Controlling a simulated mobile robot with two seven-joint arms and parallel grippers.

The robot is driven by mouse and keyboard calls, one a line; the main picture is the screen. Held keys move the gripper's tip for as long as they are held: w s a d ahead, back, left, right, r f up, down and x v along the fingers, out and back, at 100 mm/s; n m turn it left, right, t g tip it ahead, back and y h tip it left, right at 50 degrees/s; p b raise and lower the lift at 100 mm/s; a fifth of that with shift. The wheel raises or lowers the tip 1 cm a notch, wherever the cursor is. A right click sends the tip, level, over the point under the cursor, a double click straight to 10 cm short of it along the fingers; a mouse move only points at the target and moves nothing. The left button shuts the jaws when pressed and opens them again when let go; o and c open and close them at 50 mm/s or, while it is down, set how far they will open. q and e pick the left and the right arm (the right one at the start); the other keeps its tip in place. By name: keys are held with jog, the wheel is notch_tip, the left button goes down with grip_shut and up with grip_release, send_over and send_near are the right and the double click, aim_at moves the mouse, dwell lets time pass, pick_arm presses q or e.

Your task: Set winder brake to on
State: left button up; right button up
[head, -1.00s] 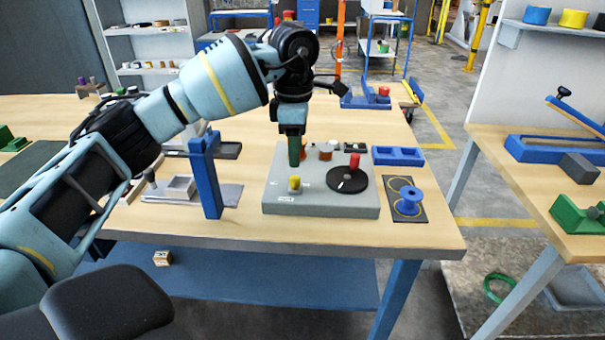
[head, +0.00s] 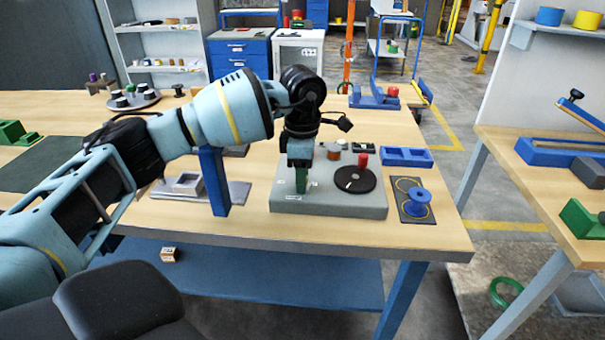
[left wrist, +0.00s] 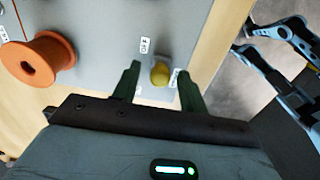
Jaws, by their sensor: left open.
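The winder is a grey box (head: 340,204) on the wooden bench, with a black disc (head: 355,179) and a red knob (head: 363,160) on top. My left gripper (head: 302,187) points down over the box's left front part. In the left wrist view a yellow knob (left wrist: 160,74) sits on the grey top between the open green fingers of my left gripper (left wrist: 160,82), with a gap visible on the left side. Small white labels (left wrist: 145,45) lie beside the knob; I cannot read them surely. In the head view the gripper hides the yellow knob. My right gripper is not in view.
A blue post (head: 214,180) stands left of the winder. A blue spool (head: 417,198) on a dark mat and a blue tray (head: 406,156) are on the right.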

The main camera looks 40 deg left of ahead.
aim_at(286, 189)
pick_arm(q)
grip_shut()
jog(key=shift+s+a+p, duration=0.3)
jog(key=shift+s+a, duration=0.2)
jog(key=shift+a, duration=0.25)
jog(key=shift+s+a+p, duration=0.25)
jog(key=shift+s+a, duration=0.2)
jog(key=shift+a, duration=0.3)
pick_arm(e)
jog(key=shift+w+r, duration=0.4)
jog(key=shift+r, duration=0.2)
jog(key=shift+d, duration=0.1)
pick_arm(q)
grip_release()
jog(key=shift+a, duration=0.15)
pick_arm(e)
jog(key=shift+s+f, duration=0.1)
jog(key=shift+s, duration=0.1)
